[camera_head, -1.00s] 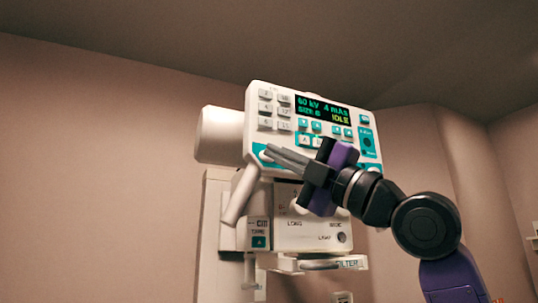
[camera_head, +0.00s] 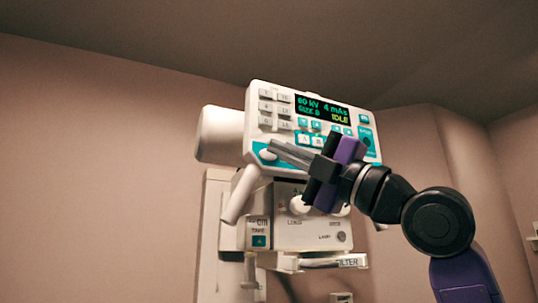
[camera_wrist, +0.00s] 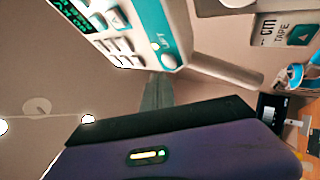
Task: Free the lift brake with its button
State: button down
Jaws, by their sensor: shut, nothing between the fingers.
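The white control panel (camera_head: 270,97) of the scan unit faces me, with a lit green display (camera_head: 322,108) reading IDLE. At its lower left corner, a pale round button (camera_head: 267,155) sits on a teal patch. In the wrist view this button (camera_wrist: 168,62) shows beside small lettering, apparently LIFT. My gripper (camera_head: 272,146) is shut and empty, its long grey fingers pointing left, tips just above the button in the head view. In the wrist view my gripper (camera_wrist: 157,78) ends close to the panel corner. I cannot tell whether the tips touch the button.
A slanted white handle (camera_head: 240,195) hangs below the panel's left corner. A white box (camera_head: 312,233) with knobs and a tray labelled FILTER (camera_head: 350,262) sit beneath. A white cylinder (camera_head: 220,135) sticks out left. The wall left of the unit is clear.

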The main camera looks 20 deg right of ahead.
jog(key=s+b, duration=0.1)
jog(key=s, duration=0.4)
dwell(0.4)
dwell(0.8)
